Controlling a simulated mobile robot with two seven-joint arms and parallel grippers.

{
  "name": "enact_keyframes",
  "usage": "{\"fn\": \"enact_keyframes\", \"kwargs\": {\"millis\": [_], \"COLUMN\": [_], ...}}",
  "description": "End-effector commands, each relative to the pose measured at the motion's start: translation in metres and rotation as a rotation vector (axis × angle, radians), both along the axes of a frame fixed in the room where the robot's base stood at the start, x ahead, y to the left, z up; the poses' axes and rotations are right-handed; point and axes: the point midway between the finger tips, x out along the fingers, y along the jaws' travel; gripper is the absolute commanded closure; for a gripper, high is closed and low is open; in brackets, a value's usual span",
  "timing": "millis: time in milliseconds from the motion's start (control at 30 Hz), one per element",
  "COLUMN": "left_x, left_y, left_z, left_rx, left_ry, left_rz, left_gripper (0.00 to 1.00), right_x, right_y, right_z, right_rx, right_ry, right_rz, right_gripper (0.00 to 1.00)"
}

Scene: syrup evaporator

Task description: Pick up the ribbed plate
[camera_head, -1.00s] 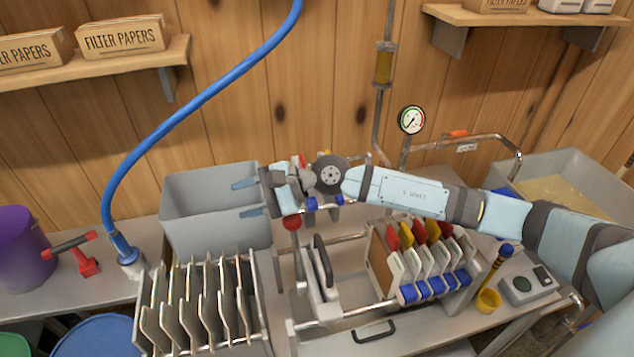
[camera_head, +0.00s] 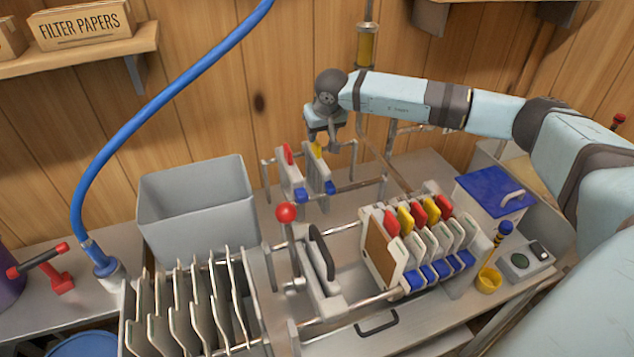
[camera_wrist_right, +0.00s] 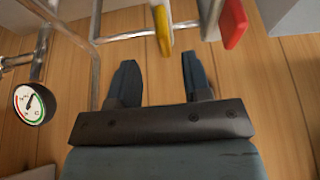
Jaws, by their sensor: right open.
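Two upright pale plates hang side by side on a small rail rack at the back. One has a red top tab (camera_head: 290,174) and the other a yellow top tab (camera_head: 319,168); both have blue lower blocks. I cannot tell from the head view which one is ribbed. My right gripper (camera_head: 333,145) is open and empty, just above the yellow-tabbed plate and apart from it. In the right wrist view its two fingers (camera_wrist_right: 159,75) are spread, with the yellow tab (camera_wrist_right: 163,32) beyond them and the red tab (camera_wrist_right: 234,22) farther right. My left gripper is out of view.
A press (camera_head: 380,251) holds several tabbed plates at front right. A grey bin (camera_head: 197,214) stands left of the rack, and a rack of metal plates (camera_head: 190,310) is in front of it. A blue hose (camera_head: 175,93) arches at left. A gauge (camera_wrist_right: 30,103) is near the gripper.

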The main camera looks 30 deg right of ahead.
Motion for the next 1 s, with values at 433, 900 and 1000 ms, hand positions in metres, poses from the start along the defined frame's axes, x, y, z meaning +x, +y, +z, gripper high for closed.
{"fn": "enact_keyframes", "kwargs": {"millis": [433, 900, 1000], "left_x": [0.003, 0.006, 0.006], "left_y": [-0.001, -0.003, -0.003], "left_z": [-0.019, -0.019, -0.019], "left_rx": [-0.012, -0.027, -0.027], "left_ry": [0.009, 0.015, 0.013], "left_rz": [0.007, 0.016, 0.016], "left_gripper": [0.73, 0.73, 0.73], "right_x": [0.010, 0.018, 0.018], "right_y": [0.002, 0.000, 0.000], "right_z": [-0.046, -0.058, -0.058], "right_rx": [0.002, 0.004, 0.004], "right_ry": [0.000, -0.001, -0.001], "right_rz": [0.000, 0.002, 0.002], "right_gripper": [0.55, 0.78, 1.00]}}
